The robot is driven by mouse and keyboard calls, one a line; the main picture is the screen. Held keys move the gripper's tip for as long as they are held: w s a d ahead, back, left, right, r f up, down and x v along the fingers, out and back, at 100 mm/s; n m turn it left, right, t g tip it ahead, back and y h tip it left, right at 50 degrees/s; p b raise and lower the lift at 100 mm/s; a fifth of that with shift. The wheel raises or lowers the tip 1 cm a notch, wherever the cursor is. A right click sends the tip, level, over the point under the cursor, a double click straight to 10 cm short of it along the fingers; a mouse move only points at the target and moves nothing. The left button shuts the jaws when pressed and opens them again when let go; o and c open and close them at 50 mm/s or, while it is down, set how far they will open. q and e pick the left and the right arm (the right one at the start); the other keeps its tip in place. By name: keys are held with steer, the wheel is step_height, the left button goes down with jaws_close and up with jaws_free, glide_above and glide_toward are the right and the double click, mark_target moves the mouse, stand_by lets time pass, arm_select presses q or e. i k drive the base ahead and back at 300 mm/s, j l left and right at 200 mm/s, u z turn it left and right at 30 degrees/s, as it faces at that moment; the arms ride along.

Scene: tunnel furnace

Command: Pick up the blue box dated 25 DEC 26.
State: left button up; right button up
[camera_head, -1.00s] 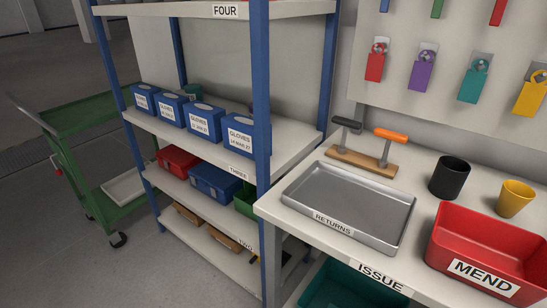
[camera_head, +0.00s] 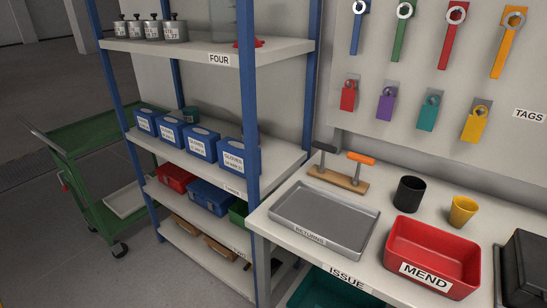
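Several blue glove boxes stand in a row on shelf three of the rack. From left to right I see the far left box (camera_head: 149,122), the second box (camera_head: 172,130), the third box (camera_head: 202,143) and the right box (camera_head: 236,157). Each has a white label reading GLOVES with a date line. The dates are too small to read surely, so I cannot tell which one says 25 DEC 26. A rack post partly covers the right box's edge. Neither of my grippers is in view.
The rack's shelf four (camera_head: 200,48) holds several metal weights (camera_head: 173,29). Below are a red box (camera_head: 175,177) and a blue bin (camera_head: 210,196). The issue bench at right bears a returns tray (camera_head: 325,220) and a red MEND bin (camera_head: 433,257). A green cart (camera_head: 92,140) stands left; floor before the rack is clear.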

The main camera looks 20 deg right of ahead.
mark_target(145, 117)
steer(key=i+j+z, duration=0.15)
steer(key=j, duration=0.45)
steer(key=i+j+z, duration=0.15)
steer(key=j, duration=0.4)
steer(key=i+j+z, duration=0.2)
steer(key=j, duration=0.45)
steer(key=j+z, duration=0.15)
steer(key=j, duration=0.45)
